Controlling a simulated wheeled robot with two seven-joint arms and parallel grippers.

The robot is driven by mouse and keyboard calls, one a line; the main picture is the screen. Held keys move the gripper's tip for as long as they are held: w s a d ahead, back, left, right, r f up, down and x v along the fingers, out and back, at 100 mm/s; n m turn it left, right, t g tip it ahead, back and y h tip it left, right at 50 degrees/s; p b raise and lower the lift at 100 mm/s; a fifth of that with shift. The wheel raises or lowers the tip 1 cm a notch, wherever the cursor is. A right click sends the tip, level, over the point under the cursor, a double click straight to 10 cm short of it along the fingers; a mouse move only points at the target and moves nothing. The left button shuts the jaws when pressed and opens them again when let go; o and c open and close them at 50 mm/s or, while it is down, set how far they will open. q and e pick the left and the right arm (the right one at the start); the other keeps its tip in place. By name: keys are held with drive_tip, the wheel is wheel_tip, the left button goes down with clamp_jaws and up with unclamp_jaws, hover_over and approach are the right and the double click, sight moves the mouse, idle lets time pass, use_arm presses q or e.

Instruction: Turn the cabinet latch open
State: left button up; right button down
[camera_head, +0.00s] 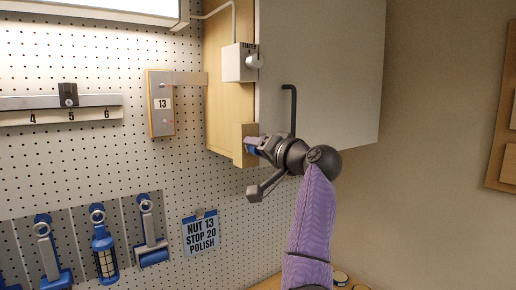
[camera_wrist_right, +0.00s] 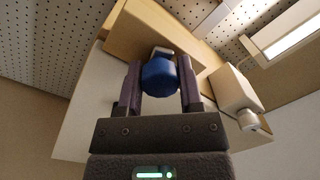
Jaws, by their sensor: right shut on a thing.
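The cabinet (camera_head: 318,75) has a pale door and a wooden side, and hangs on the pegboard wall. A blue latch knob (camera_wrist_right: 159,76) sits on a wooden block (camera_head: 240,135) at the cabinet's lower front corner. My right gripper (camera_head: 257,150) reaches it from the right in the head view. In the wrist view my right gripper (camera_wrist_right: 162,88) has its two fingers on either side of the knob, shut on it. The knob's turn angle is hard to read, and in the head view the gripper mostly hides it. My left gripper is not in view.
A black bar handle (camera_head: 291,108) stands on the door just above my right wrist. A white box with a round knob (camera_head: 240,62) is on the cabinet above the latch. Tools (camera_head: 103,245) and a note card (camera_head: 201,232) hang at lower left. The right side is clear.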

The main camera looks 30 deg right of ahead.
drive_tip(key=shift+n, duration=0.3)
drive_tip(key=n, duration=0.3)
drive_tip(key=shift+b, duration=0.35)
drive_tip(key=n, duration=0.4)
drive_tip(key=shift+r+n, duration=0.15)
drive_tip(key=shift+n, duration=0.25)
drive_tip(key=n+p, duration=0.1)
drive_tip(key=n, duration=0.3)
drive_tip(key=shift+p, duration=0.4)
drive_tip(key=n+p, duration=0.2)
drive_tip(key=n, duration=0.2)
drive_tip(key=shift+d+n+h, duration=0.1)
drive_tip(key=shift+n+h, duration=0.2)
drive_tip(key=shift+n, duration=0.1)
drive_tip(key=shift+r+n, duration=0.1)
drive_tip(key=shift+n, duration=0.2)
